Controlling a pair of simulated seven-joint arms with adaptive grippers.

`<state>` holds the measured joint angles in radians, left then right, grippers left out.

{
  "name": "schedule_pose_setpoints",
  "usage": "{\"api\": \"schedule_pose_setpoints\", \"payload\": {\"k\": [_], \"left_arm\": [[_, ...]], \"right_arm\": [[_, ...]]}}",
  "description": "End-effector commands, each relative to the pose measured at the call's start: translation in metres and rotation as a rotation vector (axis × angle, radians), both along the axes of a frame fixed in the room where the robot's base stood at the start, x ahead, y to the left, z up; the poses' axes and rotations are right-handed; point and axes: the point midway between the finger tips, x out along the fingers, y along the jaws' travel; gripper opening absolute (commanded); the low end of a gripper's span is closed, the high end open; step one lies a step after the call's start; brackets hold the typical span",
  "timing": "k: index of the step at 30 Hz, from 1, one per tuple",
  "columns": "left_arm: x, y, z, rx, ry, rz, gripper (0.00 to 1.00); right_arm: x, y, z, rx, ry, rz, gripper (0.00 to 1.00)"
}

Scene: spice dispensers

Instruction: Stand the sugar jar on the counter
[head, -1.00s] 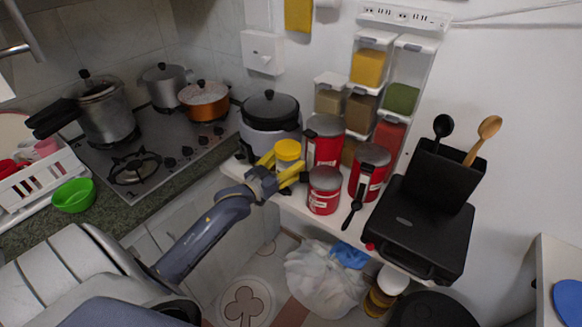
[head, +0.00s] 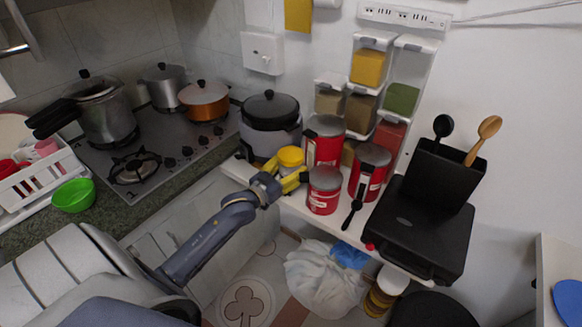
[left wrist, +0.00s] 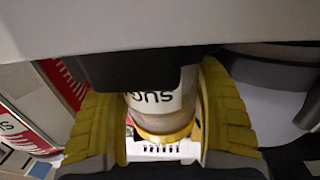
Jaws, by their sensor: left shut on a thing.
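The sugar jar, small with a yellow lid (head: 291,156), is near the white counter in the head view, between the black-lidded cooker and the red canisters. In the left wrist view the jar's pale body (left wrist: 155,105) shows dark lettering and a yellow band. My left gripper (head: 286,170) is shut on the jar, with a yellow finger on each side. The fingers hide much of the jar's body, so I cannot tell whether its base touches the white counter (head: 236,168). The jar looks about upright. My right gripper is not in view.
Red canisters (head: 324,190) stand close on the right. The black-lidded cooker (head: 270,118) is just behind on the left. A black grill (head: 415,232) takes up the counter's right end. The stove (head: 165,145) and a green bowl (head: 72,196) are at the left.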

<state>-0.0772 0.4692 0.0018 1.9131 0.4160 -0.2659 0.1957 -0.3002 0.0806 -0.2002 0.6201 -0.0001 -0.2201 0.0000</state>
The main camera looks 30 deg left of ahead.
Motion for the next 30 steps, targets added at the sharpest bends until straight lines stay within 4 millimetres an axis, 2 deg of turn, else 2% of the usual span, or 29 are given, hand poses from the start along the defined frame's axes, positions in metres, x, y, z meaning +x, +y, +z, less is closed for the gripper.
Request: {"api": "schedule_pose_setpoints", "payload": {"k": [5, 6, 8, 20, 30], "left_arm": [[0.0, 0.0, -0.001, 0.0, -0.003, 0.0, 0.22], [0.0, 0.0, -0.003, 0.0, 0.001, 0.0, 0.75], [0.0, 0.0, -0.003, 0.0, 0.001, 0.0, 0.81], [-0.005, 0.001, -0.001, 0.0, 0.001, 0.0, 0.81], [-0.054, 0.007, -0.001, 0.0, 0.003, 0.0, 0.81]], "right_arm": [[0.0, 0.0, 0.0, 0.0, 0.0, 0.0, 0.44], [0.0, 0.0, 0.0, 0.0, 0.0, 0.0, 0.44], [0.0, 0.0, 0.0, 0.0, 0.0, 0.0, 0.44], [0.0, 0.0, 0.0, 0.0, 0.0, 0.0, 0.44], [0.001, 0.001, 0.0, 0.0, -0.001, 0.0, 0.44]]}}
